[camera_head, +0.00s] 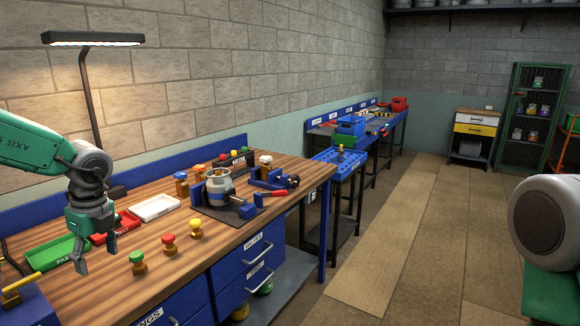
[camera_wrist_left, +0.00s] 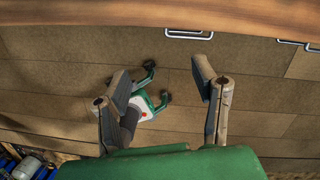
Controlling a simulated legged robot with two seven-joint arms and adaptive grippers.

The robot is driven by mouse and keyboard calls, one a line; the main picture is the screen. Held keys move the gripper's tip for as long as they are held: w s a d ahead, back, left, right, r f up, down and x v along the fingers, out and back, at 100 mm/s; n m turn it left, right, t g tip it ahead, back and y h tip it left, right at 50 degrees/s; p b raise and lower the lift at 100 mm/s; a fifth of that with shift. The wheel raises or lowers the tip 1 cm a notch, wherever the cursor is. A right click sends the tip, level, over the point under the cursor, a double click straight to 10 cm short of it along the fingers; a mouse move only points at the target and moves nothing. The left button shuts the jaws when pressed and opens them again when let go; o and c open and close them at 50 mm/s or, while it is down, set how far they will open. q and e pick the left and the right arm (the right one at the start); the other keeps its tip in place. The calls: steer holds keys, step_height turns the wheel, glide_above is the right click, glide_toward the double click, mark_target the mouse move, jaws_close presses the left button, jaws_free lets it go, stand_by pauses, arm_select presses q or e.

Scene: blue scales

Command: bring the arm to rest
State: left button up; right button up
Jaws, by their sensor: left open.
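My left gripper (camera_head: 97,257) hangs over the front left part of the wooden workbench (camera_head: 165,238), fingers pointing down. Its jaws are open and nothing is between them. The open fingers also show in the left wrist view (camera_wrist_left: 163,80), with floor beyond them. A green tray (camera_head: 57,252) lies on the bench behind the gripper, partly covered by it. A red tray (camera_head: 121,225) lies just behind and to the right. My right gripper cannot be made out; a large white rounded part of my own body shows at the right edge of the head view.
Knobs with a green top (camera_head: 136,258), red top (camera_head: 168,240) and yellow top (camera_head: 196,226) stand right of the gripper. A white tray (camera_head: 155,207) and a silver pot-like part (camera_head: 218,188) are further back. A lamp (camera_head: 92,39) rises behind. The floor to the right is clear.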

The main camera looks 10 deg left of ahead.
arm_select(q)
step_height(320, 180, down, 11)
steer(key=s+a+m+y+b, duration=0.3)
steer(key=m+y, duration=0.1)
steer(key=m, duration=0.7)
steer(key=s+d+f+m+t+b, duration=0.2)
steer(key=s+d+f+m, duration=0.15)
steer(key=f+m, duration=0.55)
steer(key=s+d+f+m+t+b, duration=0.2)
steer(key=s+d+f+m, duration=0.15)
steer(key=f+m, duration=0.55)
steer(key=s+d+f+m+g+h+b, duration=0.1)
steer(key=s+d+f+m+h, duration=0.2)
steer(key=s+d+m, duration=0.3)
steer(key=s+d+f+m+g+h+b, duration=0.2)
steer(key=s+d+f+m, duration=0.4)
steer(key=s+m, duration=0.9)
steer(key=shift+s+d+m+h, duration=0.15)
steer(key=shift+m+h, duration=0.35)
steer(key=shift+m, duration=0.5)
arm_select(e)
step_height(320, 180, down, 10)
steer(key=a, duration=0.1)
steer(key=shift+f, duration=0.15)
arm_select(q)
steer(key=shift+d+f, duration=0.1)
arm_select(e)
steer(key=shift+d, duration=0.1)
